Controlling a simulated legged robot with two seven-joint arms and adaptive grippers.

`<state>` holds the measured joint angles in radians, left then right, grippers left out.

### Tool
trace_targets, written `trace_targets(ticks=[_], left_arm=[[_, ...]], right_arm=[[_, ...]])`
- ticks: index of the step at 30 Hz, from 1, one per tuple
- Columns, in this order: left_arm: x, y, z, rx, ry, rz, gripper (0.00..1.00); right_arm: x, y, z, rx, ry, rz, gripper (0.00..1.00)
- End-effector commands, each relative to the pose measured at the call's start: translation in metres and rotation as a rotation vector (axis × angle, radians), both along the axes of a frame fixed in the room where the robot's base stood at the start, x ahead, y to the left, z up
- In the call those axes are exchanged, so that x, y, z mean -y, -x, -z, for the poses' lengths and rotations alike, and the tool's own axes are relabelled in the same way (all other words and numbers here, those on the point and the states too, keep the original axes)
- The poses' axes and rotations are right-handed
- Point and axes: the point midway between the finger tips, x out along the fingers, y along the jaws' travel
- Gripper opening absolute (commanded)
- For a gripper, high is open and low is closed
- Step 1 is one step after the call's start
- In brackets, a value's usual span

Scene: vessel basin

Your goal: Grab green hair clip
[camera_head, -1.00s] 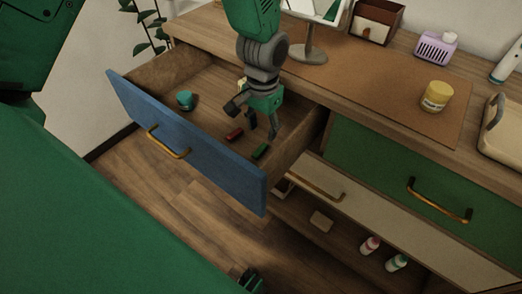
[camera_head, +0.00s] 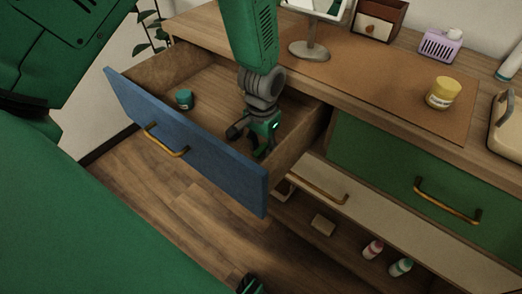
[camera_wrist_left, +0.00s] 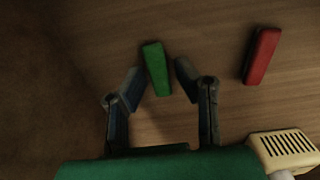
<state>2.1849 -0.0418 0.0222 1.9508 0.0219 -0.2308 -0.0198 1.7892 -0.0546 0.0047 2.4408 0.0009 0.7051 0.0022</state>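The green hair clip (camera_wrist_left: 156,68) lies on the wooden drawer floor in the left wrist view, between the fingertips of my left gripper (camera_wrist_left: 159,75). One finger is on each side of it, with a narrow gap to each. In the head view my left gripper (camera_head: 259,143) reaches down into the open blue-fronted drawer (camera_head: 185,138), near its right end. It hides most or all of the clip there. A small dark part at the bottom edge of the head view may be my right gripper (camera_head: 250,284); its fingers are not clear.
A red clip-like piece (camera_wrist_left: 262,55) and a cream slotted object (camera_wrist_left: 284,150) lie to the right in the wrist view. A teal jar (camera_head: 184,99) stands in the drawer's left part. The drawer's walls surround my left gripper. A yellow-lidded jar (camera_head: 443,93) stands on the dresser top.

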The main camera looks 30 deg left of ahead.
Motion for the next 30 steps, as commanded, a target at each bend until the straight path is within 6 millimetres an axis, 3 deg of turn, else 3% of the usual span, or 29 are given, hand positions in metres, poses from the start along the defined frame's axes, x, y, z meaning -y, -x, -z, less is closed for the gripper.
trace_targets(ticks=[14, 24, 30], left_arm=[[0.000, -0.001, -0.006, 0.001, 0.000, 0.000, 0.05], [0.000, -0.001, -0.072, 0.004, 0.001, 0.000, 0.05], [0.001, 0.000, -0.101, 0.001, 0.001, 0.000, 0.05]], right_arm=[[0.000, 0.000, -0.002, 0.000, 0.000, 0.000, 0.36], [0.000, 0.000, -0.022, 0.000, 0.000, 0.000, 0.36], [0.000, 0.000, -0.033, 0.000, 0.000, 0.000, 0.36]])
